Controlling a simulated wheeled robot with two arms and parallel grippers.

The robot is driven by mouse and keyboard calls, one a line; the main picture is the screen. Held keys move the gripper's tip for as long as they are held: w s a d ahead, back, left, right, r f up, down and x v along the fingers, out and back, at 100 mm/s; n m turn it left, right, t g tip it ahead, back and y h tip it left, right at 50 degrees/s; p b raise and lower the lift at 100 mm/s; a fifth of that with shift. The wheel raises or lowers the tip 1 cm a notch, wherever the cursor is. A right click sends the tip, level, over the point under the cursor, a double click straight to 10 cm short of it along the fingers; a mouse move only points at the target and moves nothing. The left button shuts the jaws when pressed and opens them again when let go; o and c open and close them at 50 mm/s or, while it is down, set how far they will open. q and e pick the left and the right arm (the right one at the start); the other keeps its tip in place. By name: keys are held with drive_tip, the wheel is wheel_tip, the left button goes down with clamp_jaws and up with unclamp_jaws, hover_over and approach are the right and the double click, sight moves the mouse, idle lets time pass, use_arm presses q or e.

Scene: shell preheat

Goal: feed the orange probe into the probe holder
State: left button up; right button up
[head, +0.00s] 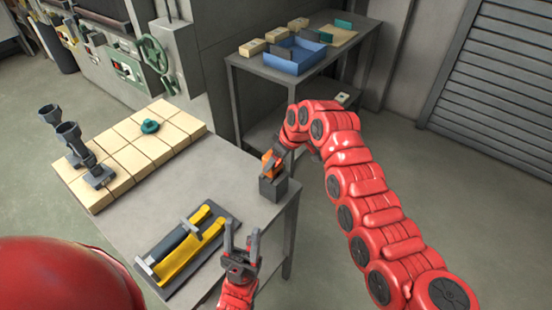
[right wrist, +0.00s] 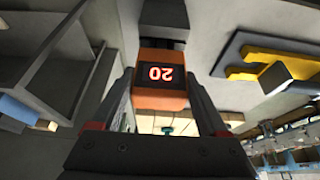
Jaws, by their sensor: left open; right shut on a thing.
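The orange probe (head: 268,162) is at the right edge of the near table, directly over the dark grey probe holder block (head: 272,188). My right gripper (head: 277,156) is shut on it. In the right wrist view the orange probe (right wrist: 160,90) sits between the fingers, its display reading "20" upside down. The grey holder (right wrist: 164,20) shows just beyond it. I cannot tell whether the probe's tip is inside the holder or only above it. My left gripper (head: 242,247) is open and empty, in front of the table's near right edge.
A dark tray (head: 160,287) with a yellow tool lies at the table's front. A back table holds a blue bin (head: 294,55). The table's middle is clear.

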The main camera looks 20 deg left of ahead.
drive_tip(key=shift+a, duration=0.1)
drive_tip(key=o, duration=1.4)
drive_tip(key=shift+r, duration=0.1)
drive_tip(key=shift+r, duration=0.25)
drive_tip(key=b+v, duration=0.5)
drive_tip(key=v, duration=1.1)
drive_tip(key=shift+s+r+b, duration=0.15)
drive_tip(key=shift+r+b, duration=0.2)
